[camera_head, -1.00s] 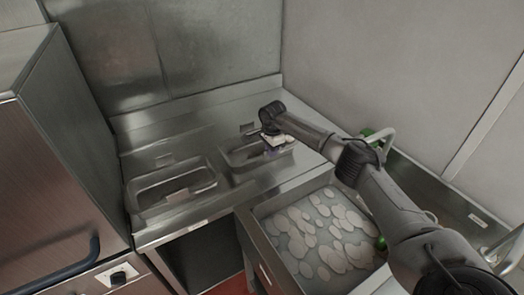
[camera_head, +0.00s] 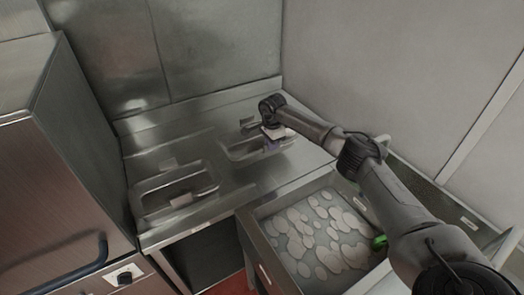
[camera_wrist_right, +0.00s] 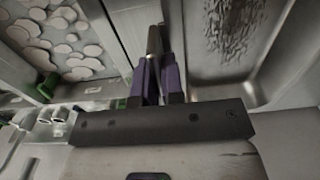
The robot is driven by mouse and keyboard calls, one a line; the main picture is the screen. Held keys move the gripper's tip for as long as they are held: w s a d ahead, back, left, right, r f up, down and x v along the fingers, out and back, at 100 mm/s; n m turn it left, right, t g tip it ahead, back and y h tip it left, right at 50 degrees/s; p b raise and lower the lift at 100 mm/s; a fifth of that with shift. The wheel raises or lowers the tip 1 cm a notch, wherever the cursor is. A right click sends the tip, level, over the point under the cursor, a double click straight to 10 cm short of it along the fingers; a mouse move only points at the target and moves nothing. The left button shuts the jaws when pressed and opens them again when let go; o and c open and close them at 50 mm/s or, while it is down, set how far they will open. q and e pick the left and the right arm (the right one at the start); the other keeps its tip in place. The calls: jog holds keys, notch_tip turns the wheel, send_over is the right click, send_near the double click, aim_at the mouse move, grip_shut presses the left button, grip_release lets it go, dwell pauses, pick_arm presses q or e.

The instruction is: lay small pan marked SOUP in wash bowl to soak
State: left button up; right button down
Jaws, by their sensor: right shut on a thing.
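My right gripper (camera_head: 271,143) is low over the right one of two rectangular metal pans set in the steel counter. In the right wrist view its purple fingers (camera_wrist_right: 158,80) are shut on a narrow metal strip (camera_wrist_right: 154,42), which looks like a handle or rim. Beside it is a metal pan (camera_wrist_right: 260,88) with dark speckled residue inside. The right pan in the head view (camera_head: 233,153) is partly hidden by the gripper. No SOUP marking can be read. A basin (camera_head: 258,213) with pale oval patches in it, possibly the wash bowl, is in front right. My left gripper is out of view.
The left pan (camera_head: 146,203) sits in the counter (camera_head: 220,195). A tall steel cabinet (camera_head: 55,170) stands at left, and walls close the back and right. A green object (camera_head: 379,242) is at the basin's right side, near my right arm.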

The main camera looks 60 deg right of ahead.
notch_tip(320, 180, up, 4)
jog(key=p, duration=0.3)
jog(key=shift+r, duration=0.25)
jog(key=shift+r+p, duration=0.85)
jog(key=shift+r, duration=0.3)
jog(key=shift+f, duration=0.1)
